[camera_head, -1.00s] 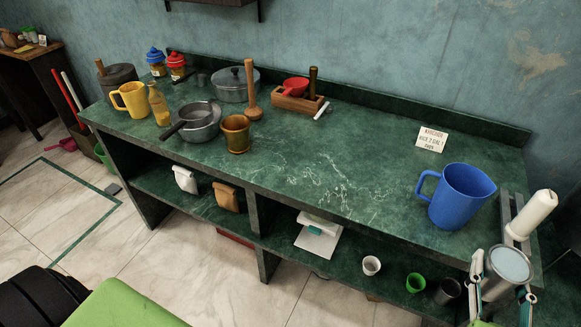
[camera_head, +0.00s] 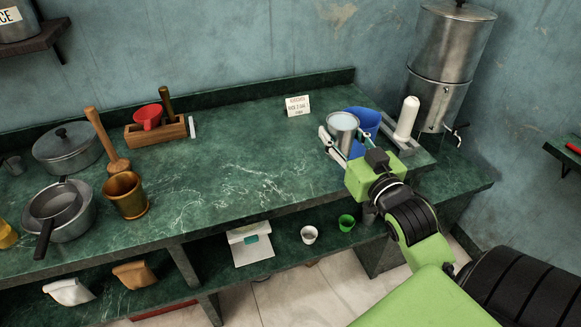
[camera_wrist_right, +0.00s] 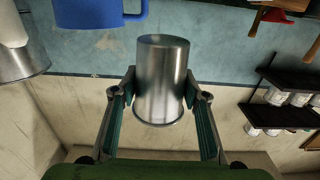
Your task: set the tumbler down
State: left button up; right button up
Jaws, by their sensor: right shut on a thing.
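The steel tumbler (camera_head: 342,121) is upright, with a pale round top, over the right part of the green counter (camera_head: 240,190). My right gripper (camera_head: 346,142) is shut around its sides. In the right wrist view the tumbler (camera_wrist_right: 162,75) sits between the two fingers of the gripper (camera_wrist_right: 160,88), and that view is upside down. I cannot tell whether its base touches the counter, as the gripper hides it. My left gripper is not in view.
A blue jug (camera_head: 369,120) stands close behind and right of the tumbler. A white cylinder (camera_head: 407,118) and a steel water dispenser (camera_head: 440,85) are farther right. A small sign (camera_head: 298,105) stands at the back. The counter's middle is clear. Pots and a brass mortar (camera_head: 125,196) stand left.

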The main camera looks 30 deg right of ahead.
jog(key=w+a+f, duration=0.1)
jog(key=w+f, duration=0.2)
jog(key=w, duration=0.1)
jog(key=w+a+f, duration=0.1)
jog(key=w+f, duration=0.2)
jog(key=w, duration=0.1)
jog(key=w+a+f, duration=0.2)
jog(key=w, duration=0.2)
jog(key=shift+w+f, duration=0.25)
jog(key=shift+f, duration=0.15)
jog(key=shift+w+a+f, duration=0.1)
jog(key=shift+w+f, duration=0.1)
jog(key=shift+f, duration=0.05)
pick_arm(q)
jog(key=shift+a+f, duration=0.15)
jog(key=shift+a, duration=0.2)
pick_arm(e)
jog(key=shift+f, duration=1.65)
jog(key=o, duration=1.3)
jog(key=shift+f, duration=0.2)
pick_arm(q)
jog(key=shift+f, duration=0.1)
pick_arm(e)
jog(key=shift+o, duration=0.2)
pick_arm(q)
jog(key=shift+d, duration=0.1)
pick_arm(e)
jog(key=shift+r, duration=0.1)
